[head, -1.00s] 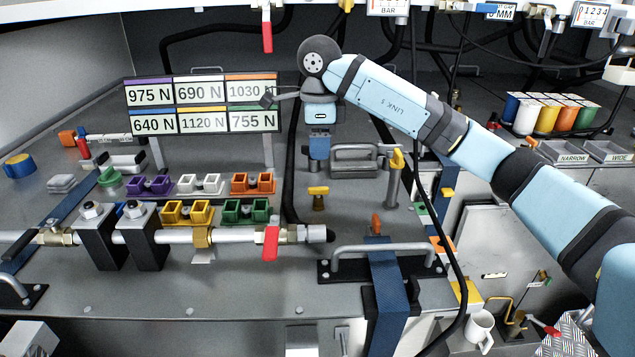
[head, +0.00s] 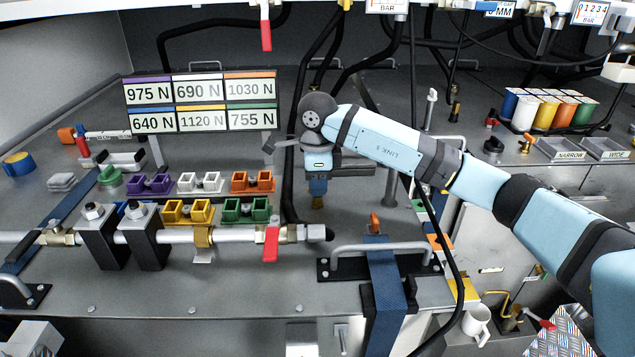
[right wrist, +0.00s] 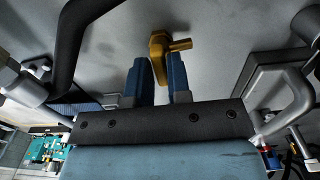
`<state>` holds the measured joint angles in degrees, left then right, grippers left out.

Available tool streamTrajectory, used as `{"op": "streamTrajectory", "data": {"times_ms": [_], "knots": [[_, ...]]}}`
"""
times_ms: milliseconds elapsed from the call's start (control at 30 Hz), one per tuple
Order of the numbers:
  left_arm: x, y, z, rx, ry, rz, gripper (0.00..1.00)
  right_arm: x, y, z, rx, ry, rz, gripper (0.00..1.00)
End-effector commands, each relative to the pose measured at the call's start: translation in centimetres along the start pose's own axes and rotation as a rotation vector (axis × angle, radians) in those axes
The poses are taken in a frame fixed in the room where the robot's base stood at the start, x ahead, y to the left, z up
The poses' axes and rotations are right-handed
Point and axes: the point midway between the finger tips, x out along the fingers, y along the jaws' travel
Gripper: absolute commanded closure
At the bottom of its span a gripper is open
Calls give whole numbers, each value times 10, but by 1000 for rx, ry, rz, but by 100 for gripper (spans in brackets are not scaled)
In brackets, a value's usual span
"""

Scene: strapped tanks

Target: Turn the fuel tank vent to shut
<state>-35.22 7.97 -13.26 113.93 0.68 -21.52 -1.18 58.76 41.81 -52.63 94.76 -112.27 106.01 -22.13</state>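A small yellow vent handle (right wrist: 160,45) stands on the grey tank top, with a stub pointing right in the right wrist view. In the head view only a bit of the yellow handle (head: 317,204) shows below my right gripper (head: 317,190). In the right wrist view my right gripper (right wrist: 161,65) is open. Its two blue fingers stand on either side of the handle's lower part, with gaps visible, so it does not look clamped. Whether this is the fuel tank's vent I cannot read from any label. My left gripper is not in view.
A grey bar handle (head: 385,248) and blue strap (head: 388,290) lie in front right. A pipe with a red lever (head: 271,243) runs front left. A black hose (head: 290,190) passes close left of the gripper. Coloured sockets (head: 245,208) and a force board (head: 200,103) stand left.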

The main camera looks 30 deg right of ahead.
Motion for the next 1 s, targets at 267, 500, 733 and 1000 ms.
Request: {"op": "streamTrajectory", "data": {"times_ms": [267, 500, 733, 1000], "knots": [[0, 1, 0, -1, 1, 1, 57, 0, 0, 0, 2, 0, 0, 100], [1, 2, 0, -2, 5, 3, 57, 1, 0, 0, 55, 0, -1, 100], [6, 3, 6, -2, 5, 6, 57, 2, 0, 0, 202, 0, -1, 100], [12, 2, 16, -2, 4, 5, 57, 2, 0, 0, 453, 0, -2, 100]]}}
